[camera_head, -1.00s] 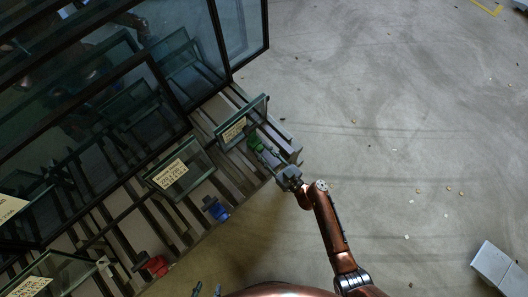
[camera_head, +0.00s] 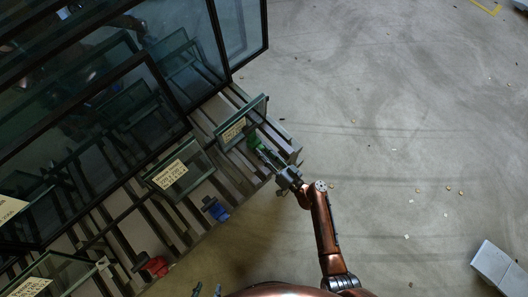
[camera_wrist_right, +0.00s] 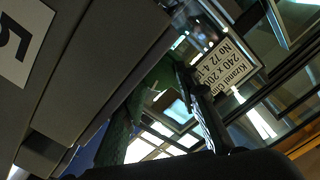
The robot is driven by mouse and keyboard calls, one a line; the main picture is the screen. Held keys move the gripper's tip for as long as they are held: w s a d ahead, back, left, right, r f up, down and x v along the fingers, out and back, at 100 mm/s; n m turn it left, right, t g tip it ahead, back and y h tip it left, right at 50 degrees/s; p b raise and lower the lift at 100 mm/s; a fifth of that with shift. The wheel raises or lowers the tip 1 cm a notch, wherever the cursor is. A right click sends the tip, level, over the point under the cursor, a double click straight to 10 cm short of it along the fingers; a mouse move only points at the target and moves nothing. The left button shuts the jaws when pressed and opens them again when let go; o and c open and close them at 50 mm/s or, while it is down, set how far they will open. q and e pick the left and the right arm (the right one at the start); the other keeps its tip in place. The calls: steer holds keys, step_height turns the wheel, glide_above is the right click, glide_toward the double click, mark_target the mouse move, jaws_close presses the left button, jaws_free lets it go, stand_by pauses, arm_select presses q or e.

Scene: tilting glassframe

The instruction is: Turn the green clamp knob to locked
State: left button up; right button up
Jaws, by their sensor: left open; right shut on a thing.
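The green clamp knob (camera_head: 253,140) sits at the foot of the small glass pane nearest the rack's right end. My right gripper (camera_head: 262,152) reaches it from the lower right and is shut on it, its fingers hiding part of the knob. In the right wrist view a dark green surface (camera_wrist_right: 116,142) shows close up, beside a dark finger. The knob's locked or unlocked marking cannot be read. My left gripper (camera_head: 207,290) is open and empty at the bottom edge, only its fingertips showing.
A blue clamp knob (camera_head: 216,210) and a red one (camera_head: 152,266) sit further along the rack's front edge. Labelled glass panes (camera_head: 182,172) stand on the slatted rack, with large dark-framed panes behind. Open concrete floor lies right; a grey box (camera_head: 498,268) stands lower right.

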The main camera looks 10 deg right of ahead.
stand_by(0.5)
steer(key=o, duration=1.1)
steer(key=shift+o, duration=0.2)
steer(key=shift+d+f, duration=0.1)
